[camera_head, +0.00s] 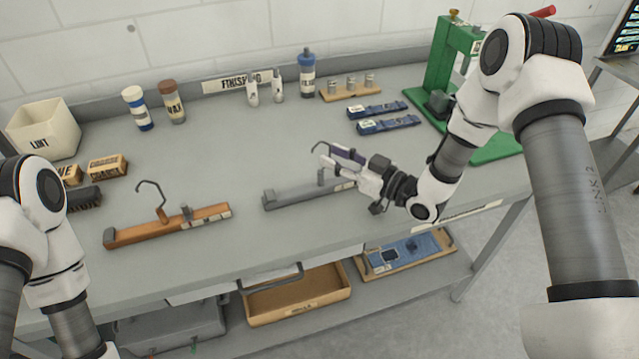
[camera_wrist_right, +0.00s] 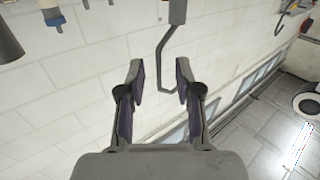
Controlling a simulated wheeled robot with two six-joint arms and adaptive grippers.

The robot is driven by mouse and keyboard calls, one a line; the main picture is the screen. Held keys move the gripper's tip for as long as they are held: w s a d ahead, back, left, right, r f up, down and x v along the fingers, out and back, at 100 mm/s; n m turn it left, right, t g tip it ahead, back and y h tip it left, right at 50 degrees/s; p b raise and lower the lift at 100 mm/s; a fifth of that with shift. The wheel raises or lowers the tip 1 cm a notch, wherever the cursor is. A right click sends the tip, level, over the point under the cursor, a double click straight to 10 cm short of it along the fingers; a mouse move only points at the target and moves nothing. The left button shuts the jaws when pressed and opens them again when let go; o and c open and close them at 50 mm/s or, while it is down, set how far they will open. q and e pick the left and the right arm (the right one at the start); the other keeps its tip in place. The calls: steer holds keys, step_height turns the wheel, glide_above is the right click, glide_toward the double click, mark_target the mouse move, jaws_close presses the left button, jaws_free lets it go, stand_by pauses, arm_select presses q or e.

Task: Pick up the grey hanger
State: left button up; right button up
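The grey hanger (camera_head: 285,196) lies on the grey workbench, right of the wooden hanger. Its hook stands up near my right gripper (camera_head: 324,155), which partly hides the hanger's right part. In the right wrist view, the hanger's thin dark hook (camera_wrist_right: 162,60) shows between and beyond the two spread fingers of my right gripper (camera_wrist_right: 159,72). The fingers are apart, with no visible contact on the hook. My left arm is at the lower left of the head view; its gripper is out of frame.
The wooden hanger (camera_head: 170,226) lies at left, its hook upright. A white bin (camera_head: 45,128), bottles and small blocks stand behind it. A wooden tray (camera_head: 298,300) sits below.

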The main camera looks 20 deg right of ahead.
steer(key=x, duration=0.2)
steer(key=shift+w+a+f, duration=0.15)
steer(key=shift+w+a, duration=0.1)
steer(key=shift+s+d, duration=0.3)
steer(key=shift+c, duration=0.3)
steer(key=shift+s+r, duration=0.1)
steer(key=shift+r, duration=0.1)
steer(key=c, duration=0.6)
steer(key=shift+a+f, duration=0.1)
